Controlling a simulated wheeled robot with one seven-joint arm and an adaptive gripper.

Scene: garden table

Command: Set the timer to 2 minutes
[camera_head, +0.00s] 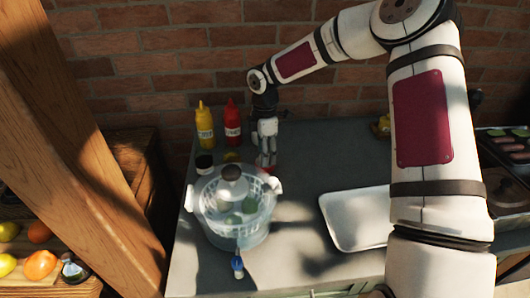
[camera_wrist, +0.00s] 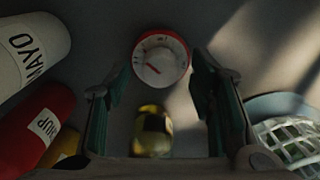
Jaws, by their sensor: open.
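The dial markings are too small and blurred to read. In the head view only a bit of the red timer (camera_head: 271,170) shows below my gripper. My gripper (camera_head: 266,158) points down at the counter over the timer. In the wrist view my gripper (camera_wrist: 160,74) is open, its fingers on either side of the timer with gaps between. I cannot tell whether they touch it.
A yellow bottle (camera_head: 204,121), a red bottle (camera_head: 232,122) and a dark-white jar (camera_head: 204,165) stand left. A small yellow-black thing (camera_wrist: 153,131) sits near the timer. A lidded salad spinner (camera_head: 240,222) stands in front. A white tray (camera_head: 357,220) lies right; brick wall behind.

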